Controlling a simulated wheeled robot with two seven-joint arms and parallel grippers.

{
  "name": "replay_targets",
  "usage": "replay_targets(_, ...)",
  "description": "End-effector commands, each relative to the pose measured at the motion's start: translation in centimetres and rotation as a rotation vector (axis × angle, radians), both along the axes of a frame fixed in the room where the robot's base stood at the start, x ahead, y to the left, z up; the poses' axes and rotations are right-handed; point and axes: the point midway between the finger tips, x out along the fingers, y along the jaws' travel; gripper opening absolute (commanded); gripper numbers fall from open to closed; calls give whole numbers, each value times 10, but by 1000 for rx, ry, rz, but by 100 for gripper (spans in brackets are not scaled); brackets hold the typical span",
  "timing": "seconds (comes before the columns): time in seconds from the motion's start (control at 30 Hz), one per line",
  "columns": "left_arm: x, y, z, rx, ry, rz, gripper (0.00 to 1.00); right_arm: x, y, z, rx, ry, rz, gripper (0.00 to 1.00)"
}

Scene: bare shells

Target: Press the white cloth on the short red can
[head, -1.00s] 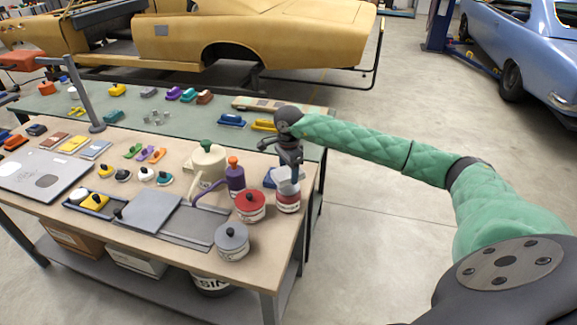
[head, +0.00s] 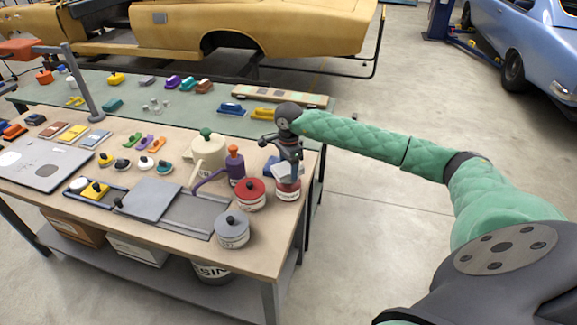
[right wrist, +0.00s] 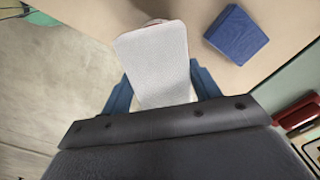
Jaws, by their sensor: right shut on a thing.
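My right gripper (head: 287,168) is shut on the white cloth (right wrist: 153,62) and points down over the front right of the bench. In the right wrist view the cloth is a pale flat pad between the blue fingers. The short red can (head: 288,190), with a red band and a white label, stands right under the cloth. Its top is mostly hidden by the cloth and fingers; a bit of red rim (right wrist: 155,21) shows past the cloth in the right wrist view. I cannot tell whether the cloth touches the can. My left gripper is not in view.
A red can with a black knob (head: 250,194), a grey lidded can (head: 232,231) and a purple bottle (head: 235,168) stand close to the left. A folded blue cloth (right wrist: 236,34) lies beside the can. The bench's right edge is near; floor is clear beyond.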

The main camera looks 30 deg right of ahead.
Motion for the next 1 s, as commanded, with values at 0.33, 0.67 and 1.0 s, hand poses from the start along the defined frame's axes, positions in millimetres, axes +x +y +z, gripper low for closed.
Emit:
replay_targets(0.33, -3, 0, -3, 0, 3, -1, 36, 0, 0, -2, 0, 0, 0, 43)
replay_targets(0.67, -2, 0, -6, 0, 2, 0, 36, 0, 0, -5, 0, 0, 0, 43)
replay_targets(1.0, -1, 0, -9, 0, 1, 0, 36, 0, 0, -9, 0, 0, 0, 43)
